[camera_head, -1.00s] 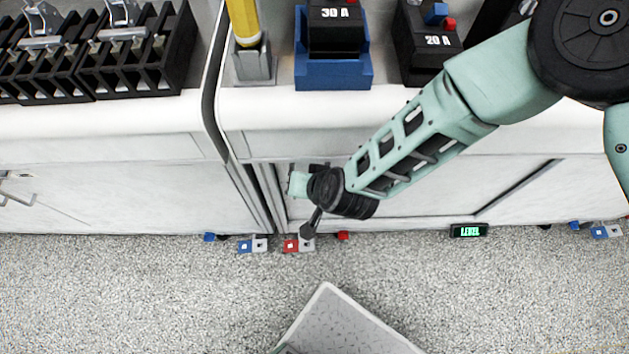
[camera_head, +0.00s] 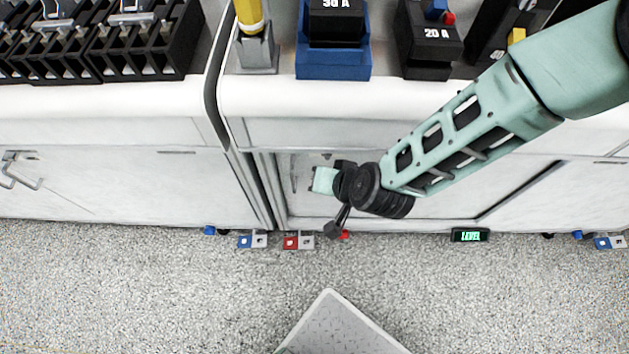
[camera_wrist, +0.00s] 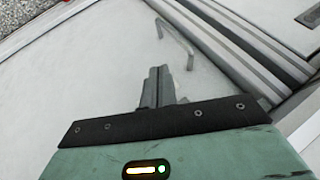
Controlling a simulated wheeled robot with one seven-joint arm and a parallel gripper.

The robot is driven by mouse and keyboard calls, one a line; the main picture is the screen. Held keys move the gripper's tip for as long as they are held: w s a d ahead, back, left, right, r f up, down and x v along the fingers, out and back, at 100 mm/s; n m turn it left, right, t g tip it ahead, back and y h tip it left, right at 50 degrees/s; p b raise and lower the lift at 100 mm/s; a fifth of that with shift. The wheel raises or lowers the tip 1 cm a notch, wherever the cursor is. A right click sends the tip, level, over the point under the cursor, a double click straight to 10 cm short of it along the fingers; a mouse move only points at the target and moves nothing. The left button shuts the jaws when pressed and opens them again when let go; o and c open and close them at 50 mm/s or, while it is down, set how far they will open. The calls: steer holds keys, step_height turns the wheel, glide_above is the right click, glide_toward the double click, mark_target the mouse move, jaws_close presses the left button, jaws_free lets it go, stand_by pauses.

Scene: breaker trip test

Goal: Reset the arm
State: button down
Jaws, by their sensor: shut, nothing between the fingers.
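My arm, pale green and black, reaches in from the upper right in the head view.
A blue-based 30 A block (camera_head: 334,60) and a black 20 A block (camera_head: 428,45) stand on the counter. A yellow-handled tool (camera_head: 249,14) stands in a grey holder. A grey panel (camera_head: 338,325) is below.

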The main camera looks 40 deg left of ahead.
steer(key=w+v, duration=0.1)
steer(key=v, duration=0.5)
steer(key=shift+s+d+r, duration=0.2)
steer(key=shift+s+d, duration=0.1)
steer(key=shift+s, duration=0.15)
